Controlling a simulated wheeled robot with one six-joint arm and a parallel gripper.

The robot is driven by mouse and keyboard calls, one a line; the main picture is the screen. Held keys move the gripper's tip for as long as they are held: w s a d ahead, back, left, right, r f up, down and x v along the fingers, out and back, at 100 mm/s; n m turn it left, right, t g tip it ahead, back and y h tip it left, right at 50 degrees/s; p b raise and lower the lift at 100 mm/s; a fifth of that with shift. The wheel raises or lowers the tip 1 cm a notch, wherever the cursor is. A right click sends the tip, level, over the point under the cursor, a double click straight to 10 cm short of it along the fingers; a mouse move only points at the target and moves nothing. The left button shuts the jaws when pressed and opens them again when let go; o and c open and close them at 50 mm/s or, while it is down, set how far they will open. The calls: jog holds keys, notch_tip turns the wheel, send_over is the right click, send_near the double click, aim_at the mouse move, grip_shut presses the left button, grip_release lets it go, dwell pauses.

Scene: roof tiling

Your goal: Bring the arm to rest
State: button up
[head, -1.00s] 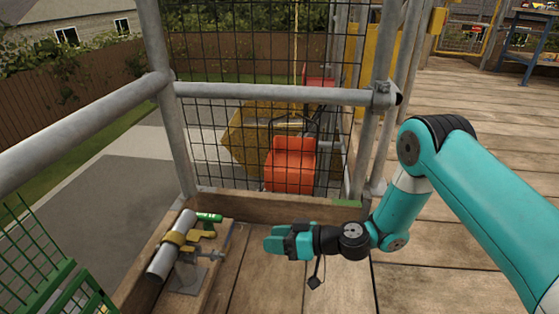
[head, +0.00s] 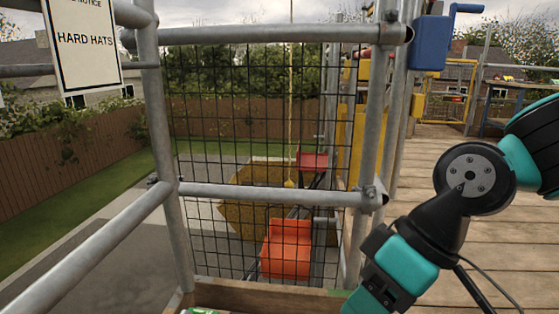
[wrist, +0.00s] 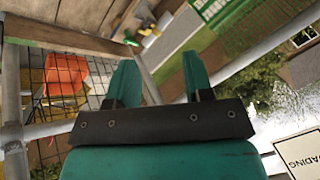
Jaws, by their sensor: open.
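My gripper (wrist: 160,82) shows in the wrist view with its two teal fingers apart and nothing between them. In the head view my arm is folded up at the right, with the teal and black gripper end (head: 385,285) low in the picture, partly cut off by the bottom edge. It is in front of the scaffold post and clear of it as far as I can see.
Grey scaffold tubes (head: 265,193) and black wire mesh (head: 215,120) stand ahead. Beyond the mesh are an orange hoist part (head: 287,250) and a yellow skip (head: 245,215). A hard-hat sign (head: 84,42) hangs at upper left. Plank decking (head: 455,235) lies open at right.

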jog(key=s+d+r+m+h+p, duration=0.2)
jog(key=s+d+r, duration=0.2)
jog(key=s+d, duration=0.1)
notch_tip(320, 180, up, 37)
jog(key=p, duration=3.7)
jog(key=shift+s+a+r, duration=0.15)
jog(key=shift+a+r, duration=0.05)
jog(key=shift+a, duration=0.1)
jog(key=shift+c, duration=0.2)
